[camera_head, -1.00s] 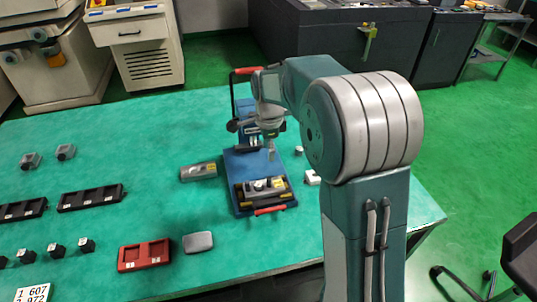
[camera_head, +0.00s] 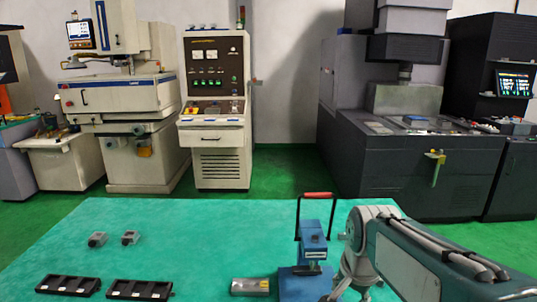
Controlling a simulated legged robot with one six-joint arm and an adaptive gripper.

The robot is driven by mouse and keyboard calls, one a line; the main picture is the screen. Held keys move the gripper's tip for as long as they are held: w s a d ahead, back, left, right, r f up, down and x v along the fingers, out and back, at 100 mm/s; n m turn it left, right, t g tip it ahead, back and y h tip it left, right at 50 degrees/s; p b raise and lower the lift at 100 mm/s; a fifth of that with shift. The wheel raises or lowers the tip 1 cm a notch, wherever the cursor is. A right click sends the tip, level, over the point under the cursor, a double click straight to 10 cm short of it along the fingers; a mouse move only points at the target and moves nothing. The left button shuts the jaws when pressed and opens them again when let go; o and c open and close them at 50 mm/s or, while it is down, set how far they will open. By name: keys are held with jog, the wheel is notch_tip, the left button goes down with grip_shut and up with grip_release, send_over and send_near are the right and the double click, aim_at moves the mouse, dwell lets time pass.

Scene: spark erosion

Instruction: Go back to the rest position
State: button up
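My arm reaches in from the lower right of the head view. Its end, my gripper (camera_head: 352,284), points down at the bottom edge, just right of the blue press (camera_head: 312,250). The fingertips are not clear, so I cannot tell whether it is open or shut. The press stands upright on the green table, with its red-gripped handle (camera_head: 317,195) raised. Its front part is cut off by the frame.
Two small grey parts (camera_head: 97,240) (camera_head: 130,237) and two black trays (camera_head: 68,285) (camera_head: 140,290) are on the left of the green table (camera_head: 200,240). Behind it stand a control cabinet (camera_head: 217,110), a white machine (camera_head: 125,100) and a dark machine (camera_head: 350,130). Green floor lies between.

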jog(key=s+n+t, duration=0.2)
jog(key=s+n, duration=0.7)
jog(key=s, duration=0.5)
jog(key=shift+t, duration=0.4)
jog(key=shift+w, duration=0.1)
